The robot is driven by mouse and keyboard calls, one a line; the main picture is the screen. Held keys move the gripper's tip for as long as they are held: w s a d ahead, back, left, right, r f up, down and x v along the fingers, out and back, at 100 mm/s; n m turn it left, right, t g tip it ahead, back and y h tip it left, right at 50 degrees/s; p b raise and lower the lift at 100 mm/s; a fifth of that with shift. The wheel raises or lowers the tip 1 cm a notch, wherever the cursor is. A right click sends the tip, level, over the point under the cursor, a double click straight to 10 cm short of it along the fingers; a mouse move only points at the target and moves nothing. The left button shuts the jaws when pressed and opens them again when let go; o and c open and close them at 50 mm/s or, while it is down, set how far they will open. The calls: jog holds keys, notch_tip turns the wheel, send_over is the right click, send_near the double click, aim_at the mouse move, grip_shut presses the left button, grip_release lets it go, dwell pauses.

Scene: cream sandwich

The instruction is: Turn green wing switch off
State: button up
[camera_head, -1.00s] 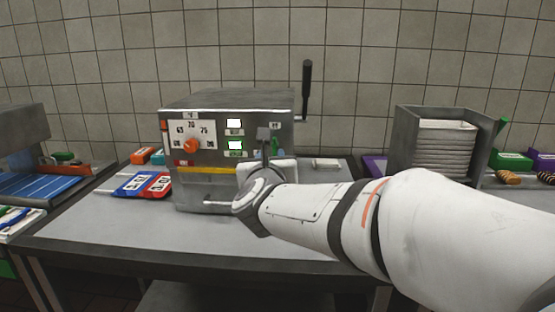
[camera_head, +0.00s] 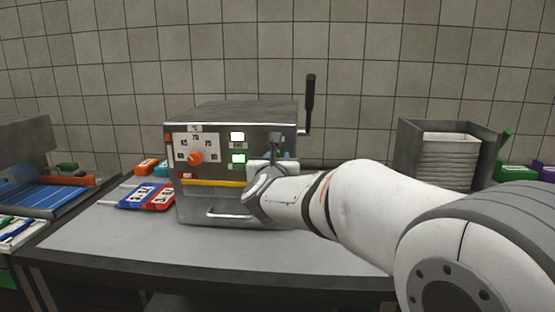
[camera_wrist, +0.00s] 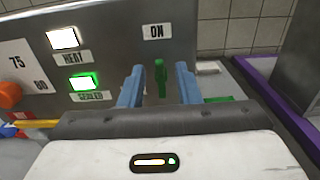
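My gripper (camera_wrist: 158,71) is open, with one blue finger on each side of the switch. Gaps show between the switch and both fingers, and I cannot tell how deep the fingers reach around it. In the head view my gripper (camera_head: 283,155) is at the right of the machine's front, and the wrist hides the switch. A green "sealed" light (camera_wrist: 84,82) and a white "heat" light (camera_wrist: 62,39) are lit.
An orange dial (camera_head: 195,157) is on the panel's left. A black-handled lever (camera_head: 309,95) rises at the machine's right side. Red and blue cards (camera_head: 147,196) lie left of it. A metal holder with stacked trays (camera_head: 444,160) stands right. The front counter (camera_head: 120,235) is clear.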

grip_shut()
jog(key=shift+n, duration=0.4)
jog(key=n, duration=1.1)
jog(key=a+f+n, duration=0.1)
jog(key=n, duration=0.5)
jog(key=shift+a+f, duration=0.1)
dwell(0.7)
grip_release()
jog(key=shift+s, duration=0.1)
